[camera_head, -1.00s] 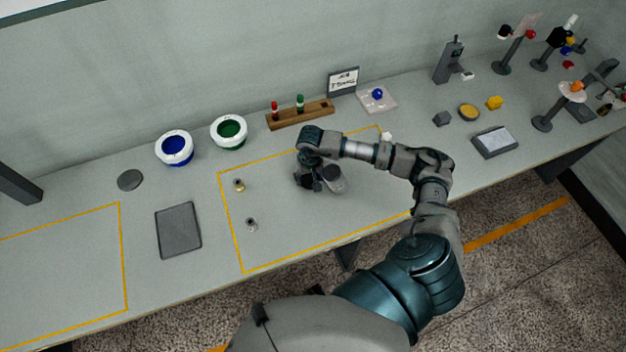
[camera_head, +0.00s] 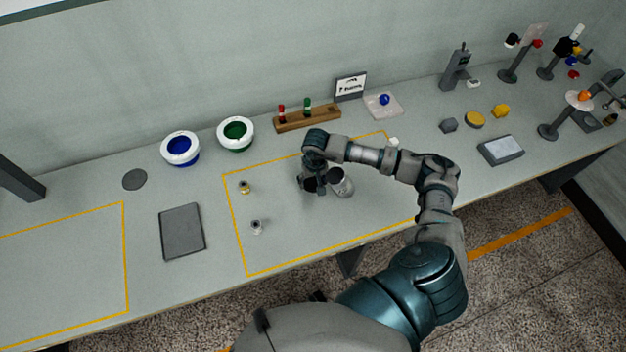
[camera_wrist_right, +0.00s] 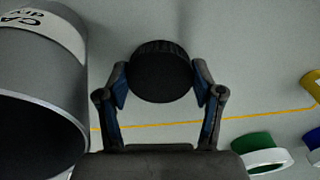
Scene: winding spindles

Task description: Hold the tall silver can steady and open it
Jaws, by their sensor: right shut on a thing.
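The tall silver can (camera_head: 343,184) stands inside the yellow-outlined area in the head view. In the right wrist view the can (camera_wrist_right: 60,65) fills the left side, with part of a label and a dark, uncovered mouth. My right gripper (camera_wrist_right: 160,76) is shut on a round black lid (camera_wrist_right: 160,65), held between its two fingers and apart from the can. In the head view my right gripper (camera_head: 313,184) is just left of the can, and the lid is hard to make out there. My left gripper is not in view.
Two small pieces (camera_head: 244,187) (camera_head: 256,227) stand left of the can. Beyond are a blue-centred bowl (camera_head: 166,151), a green-centred bowl (camera_head: 222,139) and a wooden rack (camera_head: 292,123). A grey tablet (camera_head: 181,231) lies left of the outline. The outlined area's front is clear.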

